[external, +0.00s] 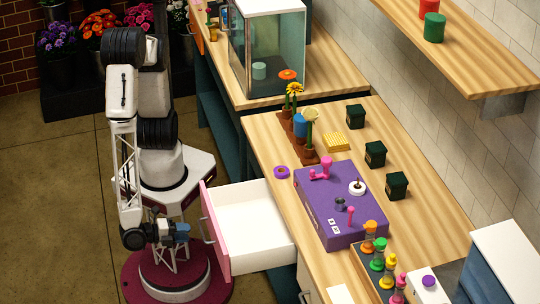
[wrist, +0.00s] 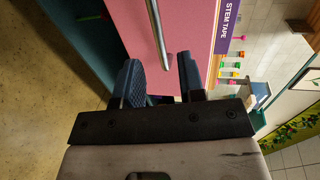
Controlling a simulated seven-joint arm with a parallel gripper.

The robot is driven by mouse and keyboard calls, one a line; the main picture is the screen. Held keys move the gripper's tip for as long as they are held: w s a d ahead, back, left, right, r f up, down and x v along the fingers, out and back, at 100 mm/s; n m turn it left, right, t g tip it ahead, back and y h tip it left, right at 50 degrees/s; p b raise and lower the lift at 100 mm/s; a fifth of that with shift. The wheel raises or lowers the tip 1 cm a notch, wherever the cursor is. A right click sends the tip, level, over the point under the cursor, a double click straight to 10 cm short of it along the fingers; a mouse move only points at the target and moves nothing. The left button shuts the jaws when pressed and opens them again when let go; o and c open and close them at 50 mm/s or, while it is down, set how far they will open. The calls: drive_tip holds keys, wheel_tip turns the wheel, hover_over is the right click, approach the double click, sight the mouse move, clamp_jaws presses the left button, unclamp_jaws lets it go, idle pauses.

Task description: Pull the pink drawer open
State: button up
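The pink drawer (external: 215,245) is pulled well out from the counter, and its white inside shows empty. Its pink front fills the middle of the wrist view (wrist: 190,35). A silver handle (wrist: 157,35) is on that front; it also shows in the external view (external: 205,229). My gripper (external: 184,232) is in front of the drawer, close to the handle. In the wrist view my gripper (wrist: 160,80) has its two dark fingers apart, with the handle's end between them in the picture. No finger visibly touches the handle.
A purple box (external: 325,215) with pink fittings stands on the wooden counter above the drawer. A roll of purple tape (external: 282,172) lies near the counter edge. A rack of colored-top bottles (external: 377,260) is at the front. The floor left of the arm is clear.

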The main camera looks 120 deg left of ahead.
drive_tip(key=shift+s+d+r, duration=0.1)
drive_tip(key=shift+s+d, duration=0.3)
idle(0.6)
drive_tip(key=w+a+r+g, duration=0.1)
drive_tip(key=a+r, duration=0.1)
drive_tip(key=w+a+r+n+g, duration=0.1)
drive_tip(key=a+r+g, duration=0.1)
drive_tip(key=r, duration=0.1)
drive_tip(key=w+a+r+n+g, duration=0.1)
drive_tip(key=w+a+r+g, duration=0.1)
drive_tip(key=a, duration=0.1)
drive_tip(key=shift+r+y, duration=0.35)
drive_tip(key=shift+y, duration=0.05)
drive_tip(key=s+a+r+n+g+h, duration=0.1)
drive_tip(key=a+r+h, duration=0.3)
drive_tip(key=a+r, duration=0.4)
drive_tip(key=s+a+r+n+g+h, duration=0.1)
drive_tip(key=s+a+r+n+h, duration=0.2)
drive_tip(key=a+r, duration=0.5)
drive_tip(key=s+a+r+n+g+h, duration=0.1)
drive_tip(key=s+a+r+n+h, duration=0.1)
drive_tip(key=a+r+h, duration=0.3)
drive_tip(key=s+a+r, duration=0.1)
drive_tip(key=a+r, duration=0.2)
drive_tip(key=a, duration=0.2)
drive_tip(key=shift+s+r+n, duration=0.3)
drive_tip(key=shift+n, duration=0.1)
